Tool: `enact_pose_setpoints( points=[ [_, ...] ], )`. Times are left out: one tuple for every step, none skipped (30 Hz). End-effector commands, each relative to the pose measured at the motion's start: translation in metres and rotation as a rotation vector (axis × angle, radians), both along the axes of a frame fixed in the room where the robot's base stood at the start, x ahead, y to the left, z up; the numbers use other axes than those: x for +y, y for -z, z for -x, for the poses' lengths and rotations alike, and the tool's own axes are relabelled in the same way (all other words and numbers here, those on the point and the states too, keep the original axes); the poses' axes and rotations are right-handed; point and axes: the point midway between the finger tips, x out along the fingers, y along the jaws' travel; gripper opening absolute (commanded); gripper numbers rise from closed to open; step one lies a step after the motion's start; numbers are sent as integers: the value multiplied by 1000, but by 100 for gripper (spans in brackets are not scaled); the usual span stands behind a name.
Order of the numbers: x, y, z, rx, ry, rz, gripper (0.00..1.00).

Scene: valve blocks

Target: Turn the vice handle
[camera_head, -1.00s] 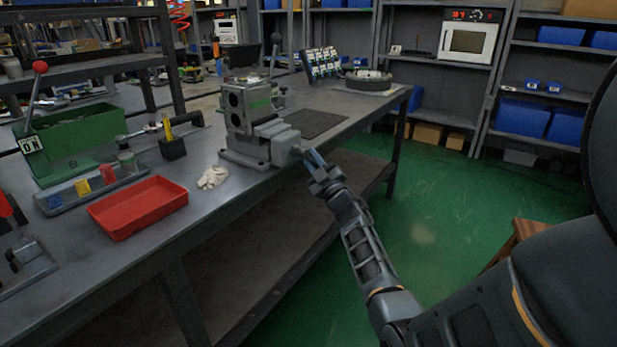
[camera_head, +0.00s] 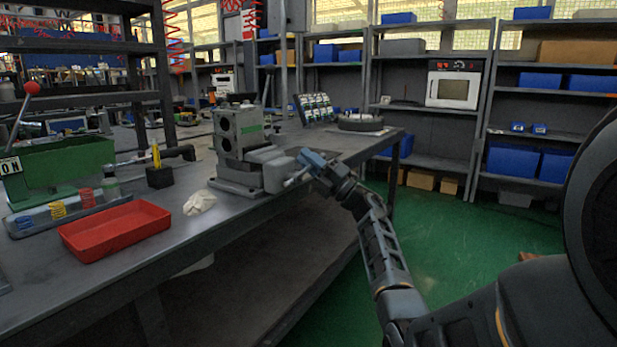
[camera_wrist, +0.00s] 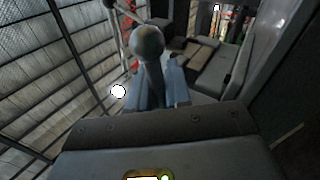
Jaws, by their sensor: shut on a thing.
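The grey vice (camera_head: 258,170) stands at the front edge of the workbench and holds a grey valve block (camera_head: 238,132) with round ports. The vice handle (camera_head: 296,177) is a thin bar at the vice's right end. My gripper (camera_head: 306,160) is at this handle, to the right of the vice. In the wrist view, the handle (camera_wrist: 149,48) is a bar with a round ball end, standing between the blue-grey fingers of my gripper (camera_wrist: 160,88). The fingers are shut on it. The far part of the handle is hidden.
A red tray (camera_head: 115,230), a white crumpled cloth (camera_head: 199,202) and a green box (camera_head: 60,170) are on the bench (camera_head: 200,235) to the left. Shelves with blue bins (camera_head: 515,165) stand at the back right. The green floor (camera_head: 450,250) is open on the right.

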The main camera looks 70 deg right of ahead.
Motion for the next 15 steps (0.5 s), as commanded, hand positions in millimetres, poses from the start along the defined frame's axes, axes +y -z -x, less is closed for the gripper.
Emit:
enact_pose_setpoints(
  points=[
    [0, 0, 1, 7, 1, 35, 0],
    [1, -2, 0, 12, 0, 54, 0],
    [2, -4, 0, 18, 0, 78, 0],
    [3, -6, 0, 22, 1, 94, 0],
    [3, -7, 0, 25, 0, 110, 0],
    [4, -9, 0, 30, 0, 128, 0],
    [5, -10, 0, 33, 0, 140, 0],
    [5, -11, -1, 36, 0, 153, 0],
    [5, -13, -1, 39, 1, 168, 0],
    [6, -13, -1, 41, 1, 177, 0],
    [6, -14, -1, 44, 0, 186, 0],
    [7, -15, -1, 46, -1, 196, 0],
    [7, -15, -2, 47, -1, 201, 0],
    [8, -16, -2, 49, -2, 206, 0],
    [8, -16, -2, 50, -2, 212, 0]
  ],
)
